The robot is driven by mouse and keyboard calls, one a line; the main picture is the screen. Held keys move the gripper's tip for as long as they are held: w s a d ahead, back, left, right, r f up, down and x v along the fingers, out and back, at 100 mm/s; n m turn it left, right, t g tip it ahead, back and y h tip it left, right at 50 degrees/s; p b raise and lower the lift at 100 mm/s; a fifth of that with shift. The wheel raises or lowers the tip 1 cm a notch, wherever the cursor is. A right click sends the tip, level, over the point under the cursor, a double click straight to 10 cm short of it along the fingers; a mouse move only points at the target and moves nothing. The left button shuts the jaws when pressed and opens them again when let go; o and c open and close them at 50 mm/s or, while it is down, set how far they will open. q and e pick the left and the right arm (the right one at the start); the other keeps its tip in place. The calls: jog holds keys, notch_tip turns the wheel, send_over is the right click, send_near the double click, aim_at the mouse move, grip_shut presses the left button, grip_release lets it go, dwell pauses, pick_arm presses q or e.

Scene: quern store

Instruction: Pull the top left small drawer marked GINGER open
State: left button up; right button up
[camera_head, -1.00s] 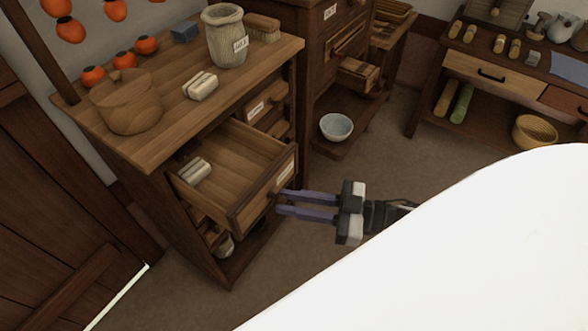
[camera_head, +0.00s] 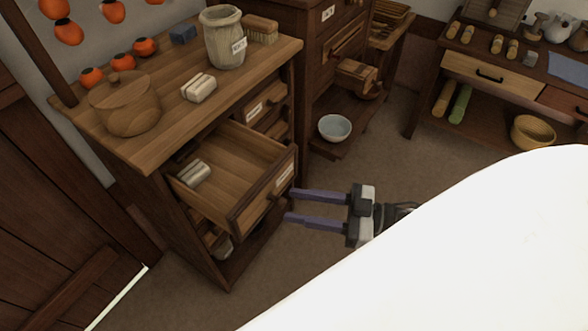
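The top left small drawer (camera_head: 236,166) stands pulled out from the wooden cabinet (camera_head: 150,140). A white label shows on its front, too small to read. A pale bundle (camera_head: 194,174) lies inside the drawer. My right gripper (camera_head: 289,205) is in front of the drawer front, its two long purple fingers spread apart with nothing between them. The fingertips are close to the drawer front, near its knob; I cannot tell whether they touch it. My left gripper is not in view.
A bowl (camera_head: 335,128) sits on a low shelf behind. A large white surface fills the lower right. Brown floor shows between.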

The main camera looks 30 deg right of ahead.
jog(key=v, duration=0.8)
jog(key=shift+s+d, duration=0.15)
jog(key=s+a+f+m+g+h, duration=0.2)
jog(key=a+f+m+g+h, duration=0.2)
jog(key=a+f+m+h, duration=0.3)
jog(key=a+f+h, duration=0.3)
jog(key=a+f, duration=0.2)
jog(key=f, duration=0.2)
jog(key=shift+s+a+f, duration=0.2)
jog(key=shift+a+f, duration=0.15)
jog(key=shift+f, duration=0.05)
